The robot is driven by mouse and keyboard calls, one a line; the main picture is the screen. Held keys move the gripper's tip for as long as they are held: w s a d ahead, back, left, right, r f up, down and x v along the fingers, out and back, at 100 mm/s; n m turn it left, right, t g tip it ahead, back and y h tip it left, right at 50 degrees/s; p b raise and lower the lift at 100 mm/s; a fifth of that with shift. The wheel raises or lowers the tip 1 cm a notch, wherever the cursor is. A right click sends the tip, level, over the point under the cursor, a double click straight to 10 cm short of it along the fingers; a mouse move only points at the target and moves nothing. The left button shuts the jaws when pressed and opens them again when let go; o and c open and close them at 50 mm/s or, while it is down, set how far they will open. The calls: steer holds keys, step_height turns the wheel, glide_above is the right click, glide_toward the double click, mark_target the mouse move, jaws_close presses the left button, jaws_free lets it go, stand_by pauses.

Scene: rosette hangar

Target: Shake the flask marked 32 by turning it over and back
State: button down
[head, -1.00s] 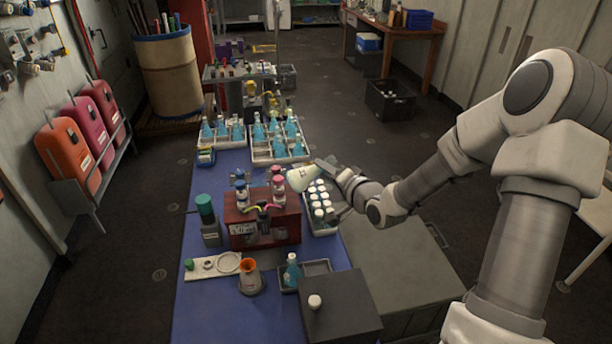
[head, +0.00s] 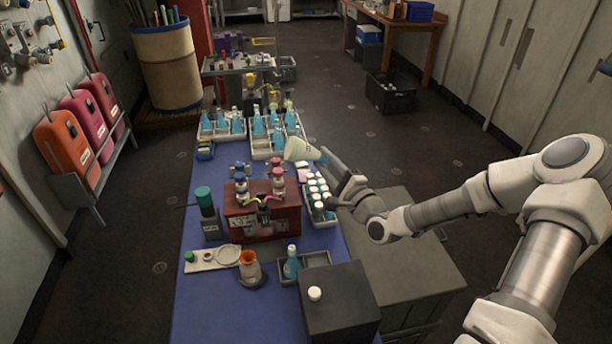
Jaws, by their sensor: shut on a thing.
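My gripper (head: 328,162) is shut on a pale flask (head: 301,150) and holds it in the air above the back right part of the blue table (head: 205,300). The flask lies tilted nearly on its side, its broad base toward the left and its neck in the gripper at the right. A dark mark shows on the flask, but it is too small to read. Just below and right stands a tray of several white-capped bottles (head: 318,197).
Two trays of blue flasks (head: 262,153) stand behind. A red-brown box with bottles (head: 284,222) stands mid-table. A dark box (head: 345,315), a blue bottle (head: 292,264) and an orange-topped vessel (head: 250,270) are in front. A grey cabinet (head: 410,265) adjoins the right side.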

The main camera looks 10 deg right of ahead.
steer(key=shift+r, duration=0.1)
stand_by(0.3)
steer(key=shift+r+n+g+p, duration=0.2)
steer(key=shift+n+g+p, duration=0.25)
steer(key=shift+n, duration=0.65)
steer(key=n+g, duration=0.1)
steer(key=n, duration=0.2)
steer(key=shift+a+f+n+h, duration=0.1)
steer(key=shift+f+n+h, duration=0.05)
steer(key=shift+n+h, duration=0.25)
steer(key=n, duration=0.2)
steer(key=n+g+h, duration=0.1)
steer(key=n, duration=0.1)
steer(key=shift+f+g+b, duration=0.15)
steer(key=shift+g+b, duration=0.1)
steer(key=shift+b, duration=0.15)
steer(key=shift+n+g+h+b, duration=0.3)
steer(key=shift+n+h+b, duration=0.4)
steer(key=shift+n+h, duration=0.3)
